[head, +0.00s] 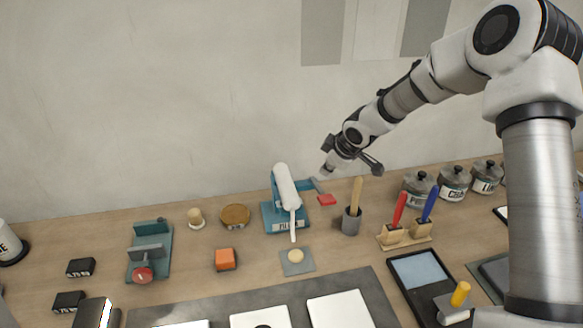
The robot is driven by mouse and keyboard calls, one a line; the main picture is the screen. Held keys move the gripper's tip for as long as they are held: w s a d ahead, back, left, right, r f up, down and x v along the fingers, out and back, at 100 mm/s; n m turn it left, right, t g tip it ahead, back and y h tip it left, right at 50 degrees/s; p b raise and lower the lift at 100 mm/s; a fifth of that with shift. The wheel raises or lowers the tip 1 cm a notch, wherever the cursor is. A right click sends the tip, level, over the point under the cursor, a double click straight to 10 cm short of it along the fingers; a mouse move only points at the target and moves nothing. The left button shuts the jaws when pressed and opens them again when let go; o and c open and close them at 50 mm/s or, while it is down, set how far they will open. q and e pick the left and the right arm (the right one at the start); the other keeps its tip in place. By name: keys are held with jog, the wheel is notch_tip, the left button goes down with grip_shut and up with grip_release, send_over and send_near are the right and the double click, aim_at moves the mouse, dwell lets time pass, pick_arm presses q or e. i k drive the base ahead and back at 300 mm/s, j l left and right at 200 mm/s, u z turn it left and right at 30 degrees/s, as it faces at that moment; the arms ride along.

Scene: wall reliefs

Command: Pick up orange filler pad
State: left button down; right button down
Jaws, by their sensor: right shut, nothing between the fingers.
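A small orange block (225,258) with a darker lower part lies on the wooden bench, left of centre; it is the one clearly orange pad-like thing in view. My right gripper (325,171) hangs in the air near the wall, to the right of and beyond the orange block, well apart from it. Its fingers are shut with nothing between them. My left gripper is not in view.
A blue stand with a white tube (287,186) is right of the block. A round brown tin (235,215) is behind it, a teal clamp-like tool (149,252) left. A grey mat (370,287) with pale panels lies in front. Lidded pots (453,184) stand at right.

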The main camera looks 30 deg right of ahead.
aim_at(225, 259)
jog(key=k, duration=1)
